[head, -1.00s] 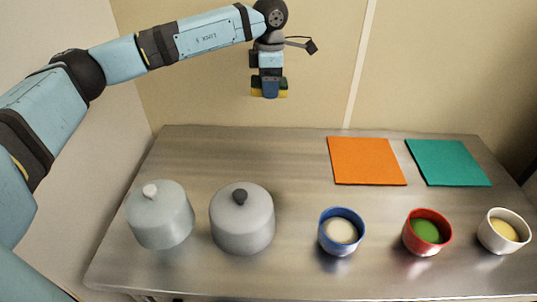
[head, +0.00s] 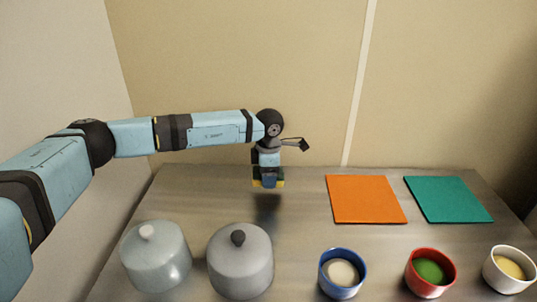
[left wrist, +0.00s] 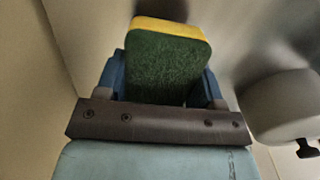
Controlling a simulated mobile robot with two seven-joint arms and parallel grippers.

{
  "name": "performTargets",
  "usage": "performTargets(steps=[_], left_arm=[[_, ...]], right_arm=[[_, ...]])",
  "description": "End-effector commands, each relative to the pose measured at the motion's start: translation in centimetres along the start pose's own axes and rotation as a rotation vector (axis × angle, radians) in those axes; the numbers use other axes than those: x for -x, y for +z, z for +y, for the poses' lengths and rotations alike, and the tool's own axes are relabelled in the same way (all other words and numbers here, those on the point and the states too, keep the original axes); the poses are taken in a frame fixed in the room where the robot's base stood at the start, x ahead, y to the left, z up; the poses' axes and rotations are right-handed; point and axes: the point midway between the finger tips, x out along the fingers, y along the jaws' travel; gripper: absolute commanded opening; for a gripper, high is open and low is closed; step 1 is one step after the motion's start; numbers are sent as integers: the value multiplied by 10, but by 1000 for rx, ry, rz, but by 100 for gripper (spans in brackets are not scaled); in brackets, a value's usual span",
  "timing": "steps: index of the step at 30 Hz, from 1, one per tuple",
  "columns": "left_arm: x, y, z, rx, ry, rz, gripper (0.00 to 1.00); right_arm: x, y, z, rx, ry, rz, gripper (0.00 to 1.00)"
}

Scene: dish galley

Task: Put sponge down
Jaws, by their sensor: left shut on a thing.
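My left gripper (head: 268,181) is shut on a sponge. In the left wrist view the sponge (left wrist: 165,65) has a dark green scouring face and a yellow edge, and sits between the two blue fingers (left wrist: 160,80). In the head view only small green and yellow parts of the sponge (head: 255,183) show beside the fingers. The gripper points down over the back of the steel table (head: 200,205), behind the grey lidded pot. A dark shadow lies on the table below it. Whether the sponge touches the table is hard to tell. My right gripper is not in view.
Two lidded pots, pale (head: 156,262) and grey (head: 240,268), stand front left. An orange mat (head: 366,200) and a teal mat (head: 447,199) lie at the back right. Blue (head: 342,281), red (head: 430,285) and white (head: 508,280) bowls stand in front. The table between gripper and orange mat is clear.

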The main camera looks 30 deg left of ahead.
Motion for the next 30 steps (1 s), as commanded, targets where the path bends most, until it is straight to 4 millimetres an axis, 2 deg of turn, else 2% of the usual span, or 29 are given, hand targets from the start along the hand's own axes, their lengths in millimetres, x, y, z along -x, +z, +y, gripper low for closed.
performTargets(steps=[3,7,23,24,26,30], left_arm=[[-20,0,0,1,-2,1,24],[-31,0,0,0,-1,0,24],[-40,0,0,-1,0,0,24],[-38,0,0,-1,0,0,71],[-38,0,0,-1,0,0,85],[-38,0,0,-1,0,0,88]], right_arm=[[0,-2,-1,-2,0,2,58],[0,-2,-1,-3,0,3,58],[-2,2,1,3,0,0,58],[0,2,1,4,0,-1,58],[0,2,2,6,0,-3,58],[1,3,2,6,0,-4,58]])
